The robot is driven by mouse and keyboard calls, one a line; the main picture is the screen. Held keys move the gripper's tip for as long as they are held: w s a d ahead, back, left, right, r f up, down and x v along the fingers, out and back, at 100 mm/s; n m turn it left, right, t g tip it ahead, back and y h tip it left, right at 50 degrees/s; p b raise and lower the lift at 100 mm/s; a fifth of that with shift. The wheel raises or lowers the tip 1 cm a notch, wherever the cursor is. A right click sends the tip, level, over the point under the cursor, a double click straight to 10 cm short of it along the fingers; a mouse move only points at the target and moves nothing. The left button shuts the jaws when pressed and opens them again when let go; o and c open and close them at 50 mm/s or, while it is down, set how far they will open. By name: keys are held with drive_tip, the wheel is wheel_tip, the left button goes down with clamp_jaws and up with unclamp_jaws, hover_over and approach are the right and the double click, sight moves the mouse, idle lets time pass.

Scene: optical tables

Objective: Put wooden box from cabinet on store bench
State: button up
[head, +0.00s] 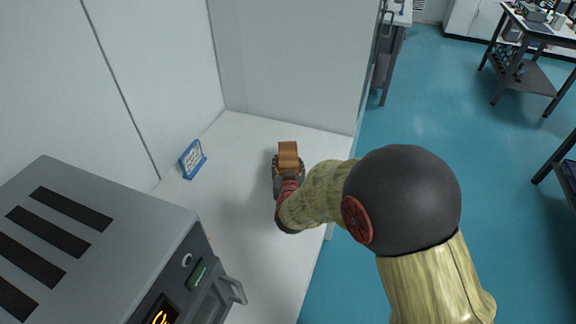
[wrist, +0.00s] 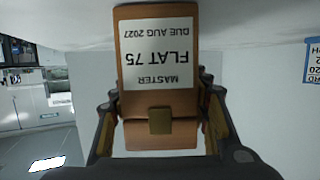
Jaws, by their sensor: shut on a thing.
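The wooden box (head: 288,154) is small and brown and shows at my gripper's end in the head view, over the white surface. In the wrist view the box (wrist: 160,103) is close up, with a brass-coloured clasp and a white label that appears upside down and reads "MASTER FLAT 75 DUE AUG 2027". My gripper (head: 287,166) is shut on the box, with a dark finger on each side of it in the wrist view (wrist: 160,125). Whether the box touches the surface is hard to tell.
The white surface (head: 240,150) has a wall panel (head: 290,60) behind it. A blue-framed sign (head: 192,159) stands at its left. A grey instrument (head: 100,240) fills the lower left. Blue floor (head: 440,100) lies open to the right, with dark-legged tables (head: 530,70) farther off.

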drive_tip(key=o, duration=1.6)
drive_tip(key=shift+f, duration=0.15)
